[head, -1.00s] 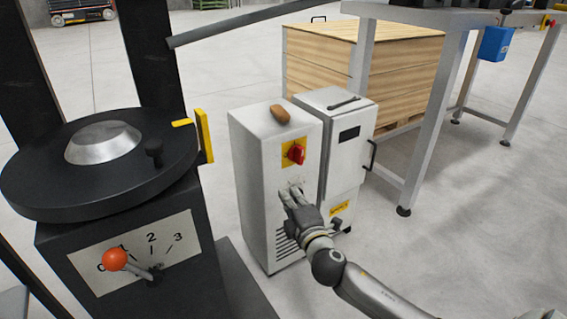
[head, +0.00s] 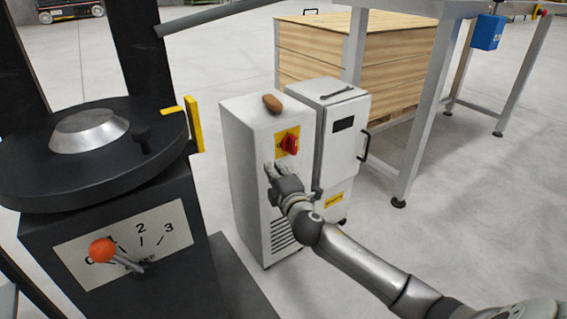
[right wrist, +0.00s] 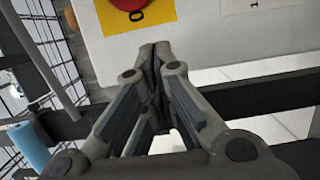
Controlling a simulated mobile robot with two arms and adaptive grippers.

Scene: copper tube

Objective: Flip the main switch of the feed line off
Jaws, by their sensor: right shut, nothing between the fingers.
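The main switch (head: 290,143) is a red rotary knob on a yellow plate, on the front of a white cabinet (head: 240,190). In the right wrist view part of the red knob (right wrist: 126,4) shows at the top edge, with a "0" on its yellow plate (right wrist: 150,17). My right gripper (head: 274,168) is shut and empty, just below and slightly left of the switch in the head view. In the right wrist view its fingertips (right wrist: 154,46) point toward the cabinet front below the plate. I cannot tell whether they touch it. My left gripper is not in view.
A brown object (head: 272,104) lies on the cabinet top. A second white cabinet with a handle (head: 345,135) stands beside it. A black machine with an orange-knobbed lever (head: 102,250) stands at the left. A metal table frame (head: 420,120) and wooden crate (head: 315,55) are behind.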

